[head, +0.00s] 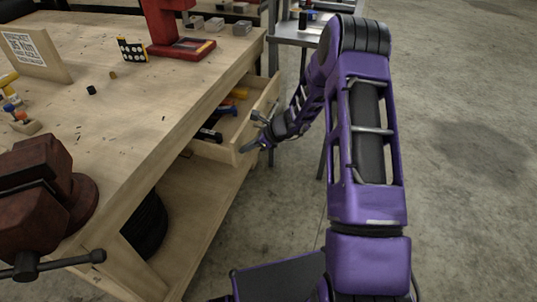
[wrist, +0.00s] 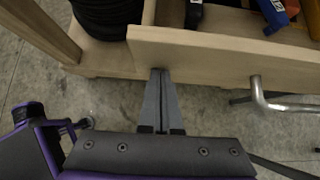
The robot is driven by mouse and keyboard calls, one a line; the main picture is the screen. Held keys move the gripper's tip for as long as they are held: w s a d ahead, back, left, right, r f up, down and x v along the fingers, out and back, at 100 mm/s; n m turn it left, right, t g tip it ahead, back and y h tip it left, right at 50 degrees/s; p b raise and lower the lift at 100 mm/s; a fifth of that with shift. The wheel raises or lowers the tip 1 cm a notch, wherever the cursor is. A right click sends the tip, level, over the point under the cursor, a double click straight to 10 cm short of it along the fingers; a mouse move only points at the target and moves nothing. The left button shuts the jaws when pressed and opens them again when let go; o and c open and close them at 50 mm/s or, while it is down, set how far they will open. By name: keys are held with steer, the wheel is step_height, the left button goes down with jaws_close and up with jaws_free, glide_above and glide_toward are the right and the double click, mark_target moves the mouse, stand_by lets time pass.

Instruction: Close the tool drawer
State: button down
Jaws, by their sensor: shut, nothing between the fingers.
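The tool drawer (head: 230,125) is a light wooden drawer pulled out from under the workbench, with several tools inside. Its front panel (wrist: 215,55) crosses the upper part of the wrist view, with a metal bar handle (wrist: 280,104) on the right. The handle (head: 259,118) also shows in the head view. My gripper (head: 256,146) is shut and empty at the drawer front, beside the handle. In the wrist view its fingertips (wrist: 160,72) are together at the lower edge of the front panel, left of the handle. I cannot tell whether they touch the wood.
The wooden workbench (head: 150,90) fills the left, with a dark red vise (head: 45,195) and a red press (head: 175,30) on top. A black coiled item (head: 146,222) sits on the lower shelf. A grey metal table (head: 300,32) stands behind. The concrete floor at right is clear.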

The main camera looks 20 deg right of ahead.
steer(key=w+a, duration=0.2)
steer(key=a, duration=0.1)
steer(key=w+a, duration=0.2)
steer(key=a, duration=0.1)
steer(key=w+a, duration=0.3)
steer(key=a, duration=0.1)
steer(key=shift+p, duration=0.35)
steer(key=shift+a, duration=0.3)
